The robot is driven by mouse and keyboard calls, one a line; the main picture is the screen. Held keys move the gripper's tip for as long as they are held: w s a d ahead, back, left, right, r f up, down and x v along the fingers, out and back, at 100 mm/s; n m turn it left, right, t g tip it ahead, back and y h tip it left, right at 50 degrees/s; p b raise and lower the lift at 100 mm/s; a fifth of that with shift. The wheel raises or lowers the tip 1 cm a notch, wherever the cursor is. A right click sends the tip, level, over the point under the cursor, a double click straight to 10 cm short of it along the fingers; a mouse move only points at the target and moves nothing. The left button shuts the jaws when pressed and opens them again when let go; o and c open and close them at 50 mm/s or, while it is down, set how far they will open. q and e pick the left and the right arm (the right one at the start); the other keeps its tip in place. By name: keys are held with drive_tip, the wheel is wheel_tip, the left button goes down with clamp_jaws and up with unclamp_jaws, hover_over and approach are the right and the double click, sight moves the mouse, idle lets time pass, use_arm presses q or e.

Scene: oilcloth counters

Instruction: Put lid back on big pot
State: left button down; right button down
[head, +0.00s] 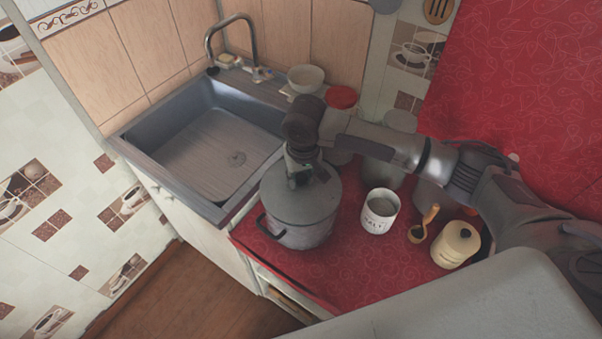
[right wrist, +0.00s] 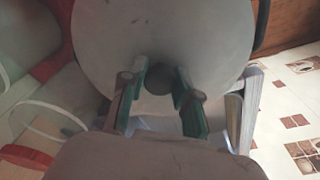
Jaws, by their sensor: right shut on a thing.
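The big grey pot (head: 305,237) stands on the red counter, just right of the sink, with a dark side handle at its left. Its round grey lid (head: 318,200) covers the pot's top and looks level and lined up with the rim; I cannot tell whether a thin gap is left. My right gripper (head: 298,178) points down over the lid's middle. In the right wrist view its two green-edged fingers (right wrist: 160,95) are shut on the dark lid knob (right wrist: 158,77), with the lid (right wrist: 160,30) filling the upper middle. My left gripper is not in view.
The empty sink (head: 215,150) lies left of the pot. A white salt canister (head: 380,212), a small pot with a wooden handle (head: 418,234) and a cream jar (head: 455,244) stand to the right. More canisters (head: 382,172) stand behind, under my arm. A bowl (head: 306,78) stands behind the sink.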

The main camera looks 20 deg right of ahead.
drive_tip(key=shift+s+p, duration=0.1)
drive_tip(key=shift+p, duration=1.15)
idle(1.2)
drive_tip(key=shift+f+p, duration=0.15)
drive_tip(key=shift+p, duration=0.4)
idle(0.8)
drive_tip(key=shift+p, duration=0.55)
idle(0.4)
idle(0.3)
drive_tip(key=c, duration=0.8)
unclamp_jaws()
drive_tip(key=shift+o, duration=0.2)
drive_tip(key=o, duration=0.5)
